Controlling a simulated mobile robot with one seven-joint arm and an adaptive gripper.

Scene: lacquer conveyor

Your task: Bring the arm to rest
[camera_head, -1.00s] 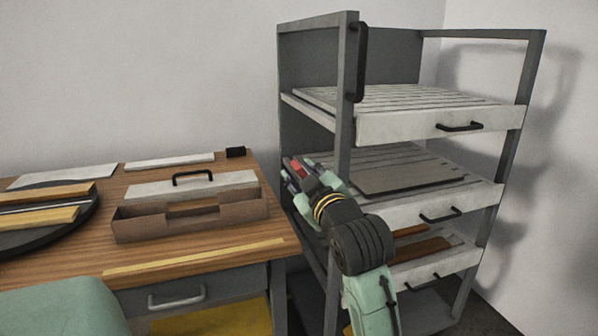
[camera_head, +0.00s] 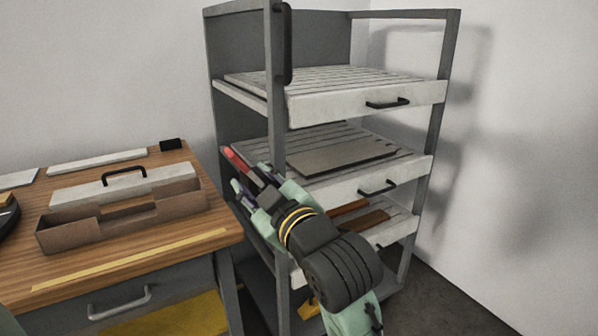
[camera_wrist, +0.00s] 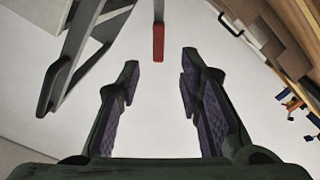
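My gripper (camera_head: 248,178) is in front of the left side of the grey drying rack (camera_head: 228,65), near the table's right end. In the wrist view my gripper (camera_wrist: 160,72) has its two purple-padded fingers well apart, with nothing held between them. A thin bar with a red end (camera_wrist: 158,44) shows beyond the fingertips. A red piece (camera_head: 236,158) also shows beside the gripper in the head view; I cannot tell what it belongs to or whether it touches. My arm reaches up from the lower right, across the rack's front.
The rack has several handled shelves; a grey-brown panel (camera_head: 342,157) lies on the middle one, brown strips (camera_head: 362,222) lower. The wooden table (camera_head: 135,255) at left holds a brown open-topped tray (camera_head: 185,203) and a black-handled pale block (camera_head: 126,187). Floor at right is clear.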

